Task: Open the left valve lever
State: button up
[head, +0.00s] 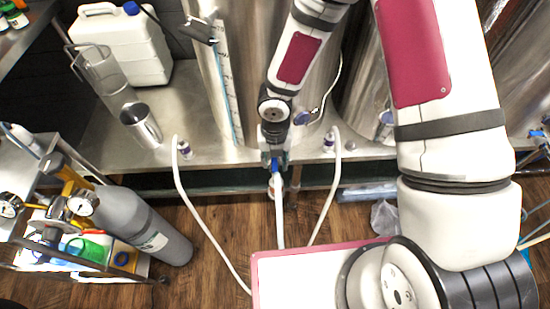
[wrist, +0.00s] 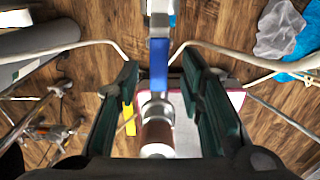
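The blue valve lever (wrist: 158,64) shows in the wrist view, lying between my fingers on a metal valve body (wrist: 159,18). My gripper (wrist: 164,78) is open, with one dark green finger on each side of the lever and a gap on both sides. In the head view my gripper (head: 273,146) is at the front of the middle steel tank (head: 225,80). A bit of the blue lever (head: 275,164) shows just below it. My arm and gripper hide most of the valve there. A brown cylinder with a pale end (wrist: 156,138) shows below the lever.
White hoses (head: 200,232) run down across the wood floor on both sides. A grey gas cylinder (head: 145,230) lies tilted in view at left. Clear plastic (wrist: 279,28) lies at right.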

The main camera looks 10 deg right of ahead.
aim_at(276, 164)
notch_tip(276, 164, up, 12)
dwell(0.6)
jog(key=s+d+r+m+t+h+p, duration=0.1)
jog(key=s+d+r+m+h+p, duration=0.15)
jog(key=d+r+m, duration=0.6)
jog(key=s+d+r+m+t+h+p, duration=0.15)
jog(key=s+d+r+m, duration=0.3)
jog(key=r+m, duration=0.65)
jog(key=s+d+r+m+t+y+p, duration=0.1)
jog(key=s+r+m+y+p, duration=0.3)
jog(key=s+r+m, duration=1.1)
jog(key=shift+s+d+r+m+t+p, duration=0.25)
jog(key=shift+d+r+m+t+p, duration=0.15)
jog(key=shift+m, duration=0.25)
